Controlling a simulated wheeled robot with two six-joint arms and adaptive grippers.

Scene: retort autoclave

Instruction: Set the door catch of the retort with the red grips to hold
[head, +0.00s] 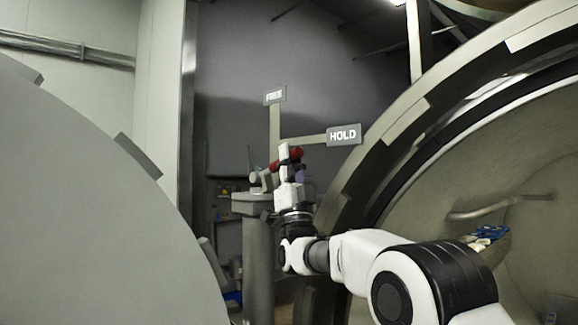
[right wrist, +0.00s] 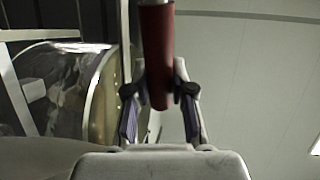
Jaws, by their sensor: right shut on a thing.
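The door catch's lever has a red grip (head: 297,153) and stands on a grey post (head: 258,240) in the middle of the head view. The lever slants up and to the right from its pivot. A FREE sign (head: 274,96) is above it and a HOLD sign (head: 343,135) is to its upper right. My right gripper (head: 289,158) is shut on the red grip and partly hides it. In the right wrist view the red grip (right wrist: 157,50) runs down between the two fingers. My left gripper is not in view.
A large round retort door (head: 90,210) fills the left. The retort's open round mouth (head: 400,130) is on the right, close to my right arm, with a blue and white item (head: 487,237) inside. A dim room with shelving lies behind the post.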

